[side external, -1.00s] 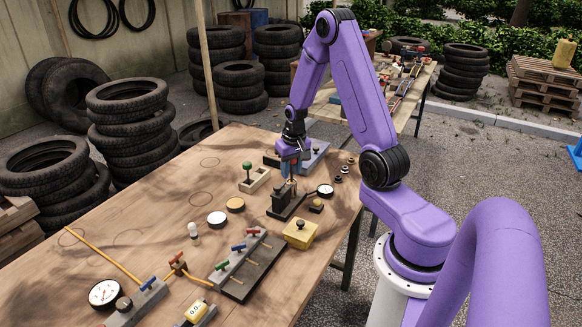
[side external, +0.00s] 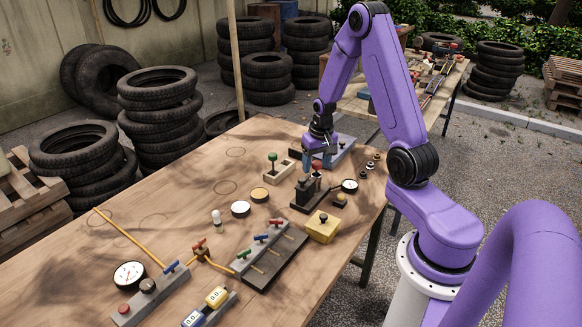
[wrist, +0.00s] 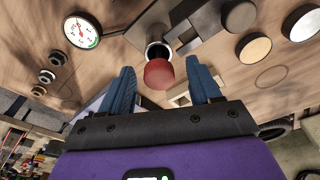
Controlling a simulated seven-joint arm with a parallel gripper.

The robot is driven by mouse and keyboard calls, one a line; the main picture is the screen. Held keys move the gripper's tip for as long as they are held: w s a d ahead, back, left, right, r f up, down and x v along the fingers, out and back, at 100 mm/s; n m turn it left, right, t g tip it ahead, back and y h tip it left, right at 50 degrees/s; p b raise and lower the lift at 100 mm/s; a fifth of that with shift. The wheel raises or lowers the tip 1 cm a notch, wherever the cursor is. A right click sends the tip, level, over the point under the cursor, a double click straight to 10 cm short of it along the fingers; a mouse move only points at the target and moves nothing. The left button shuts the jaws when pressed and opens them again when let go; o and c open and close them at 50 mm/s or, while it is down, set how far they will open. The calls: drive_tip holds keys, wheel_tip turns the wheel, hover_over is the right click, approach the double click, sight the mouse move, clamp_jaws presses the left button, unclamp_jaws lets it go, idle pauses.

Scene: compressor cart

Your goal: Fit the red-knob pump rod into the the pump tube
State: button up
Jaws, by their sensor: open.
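The red-knob pump rod's knob (wrist: 158,74) sits between my fingers in the wrist view, apart from both. The same red knob shows just under my gripper in the side view (side external: 316,167). The rod itself is hidden below the knob. The pump tube (wrist: 158,51) shows a pale-rimmed mouth just beyond the knob, partly covered by it. The tube stands upright on a dark base (side external: 303,203). Whether the rod is inside the tube cannot be told. My gripper (side external: 319,162) is open, its blue fingers on either side of the knob, pointing down.
A round gauge (side external: 349,186) lies right of the pump, with a yellow box (side external: 323,227) in front. A wooden holder with a green knob (side external: 275,168) stands to the left. A grey block (side external: 334,146) lies behind. Open tabletop (side external: 180,190) lies to the left.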

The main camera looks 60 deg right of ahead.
wheel_tip(320, 180, up, 2)
drive_tip(key=shift+r, duration=0.25)
wheel_tip(320, 180, down, 3)
wheel_tip(320, 180, up, 9)
drive_tip(key=shift+r, duration=0.2)
drive_tip(key=w+a+n, duration=0.1)
drive_tip(key=a+n, duration=0.5)
drive_tip(key=a, duration=1.7)
drive_tip(key=shift+r+y, duration=0.3)
drive_tip(key=shift+y, duration=0.1)
drive_tip(key=shift+w+a, duration=0.1)
